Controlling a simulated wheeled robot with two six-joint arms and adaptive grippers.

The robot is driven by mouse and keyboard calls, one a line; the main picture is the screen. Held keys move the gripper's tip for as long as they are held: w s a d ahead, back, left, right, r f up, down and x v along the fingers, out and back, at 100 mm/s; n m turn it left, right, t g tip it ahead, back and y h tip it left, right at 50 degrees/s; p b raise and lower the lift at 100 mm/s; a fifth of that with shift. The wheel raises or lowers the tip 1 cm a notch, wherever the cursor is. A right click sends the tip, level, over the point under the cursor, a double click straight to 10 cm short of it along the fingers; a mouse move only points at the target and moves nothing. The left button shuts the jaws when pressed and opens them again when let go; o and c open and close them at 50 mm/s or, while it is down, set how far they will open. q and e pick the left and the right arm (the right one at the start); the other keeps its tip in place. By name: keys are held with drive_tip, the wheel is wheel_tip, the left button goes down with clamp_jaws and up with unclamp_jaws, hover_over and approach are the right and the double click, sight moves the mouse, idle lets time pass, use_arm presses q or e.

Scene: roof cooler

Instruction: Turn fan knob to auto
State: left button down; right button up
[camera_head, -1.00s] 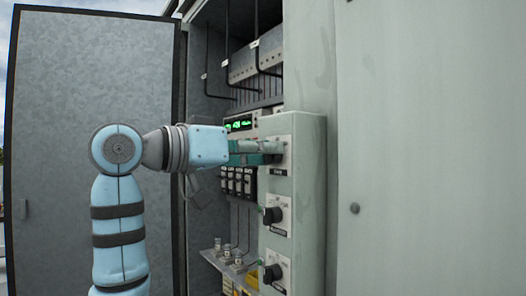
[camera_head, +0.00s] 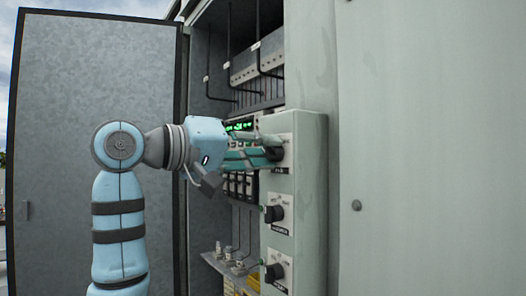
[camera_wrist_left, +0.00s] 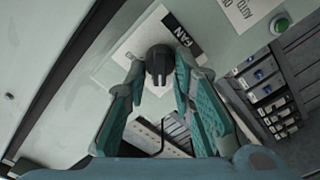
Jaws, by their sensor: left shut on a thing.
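The fan knob (camera_head: 275,154) is the dark top knob on the pale green control box (camera_head: 310,190). It also shows in the left wrist view (camera_wrist_left: 160,64) as a black ridged knob beside a label reading FAN (camera_wrist_left: 184,36). My left gripper (camera_head: 268,151) reaches in from the left, with its teal fingers at the knob. In the left wrist view the fingertips (camera_wrist_left: 159,82) stand on either side of the knob, shut on it. The knob's position marks are mostly hidden by the fingers. My right gripper is not in view.
Two more black knobs, a middle one (camera_head: 272,214) and a lower one (camera_head: 272,273), sit below on the same box. A row of breakers (camera_head: 240,184) and a green-lit display (camera_head: 240,126) are inside the cabinet. The open cabinet door (camera_head: 60,130) stands at left.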

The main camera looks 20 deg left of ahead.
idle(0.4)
use_arm(q)
drive_tip(key=c, duration=1.5)
unclamp_jaws()
drive_tip(key=shift+a, duration=0.1)
drive_tip(key=v, duration=1.1)
drive_tip(key=shift+s+a, duration=0.15)
drive_tip(key=shift+s, duration=0.2)
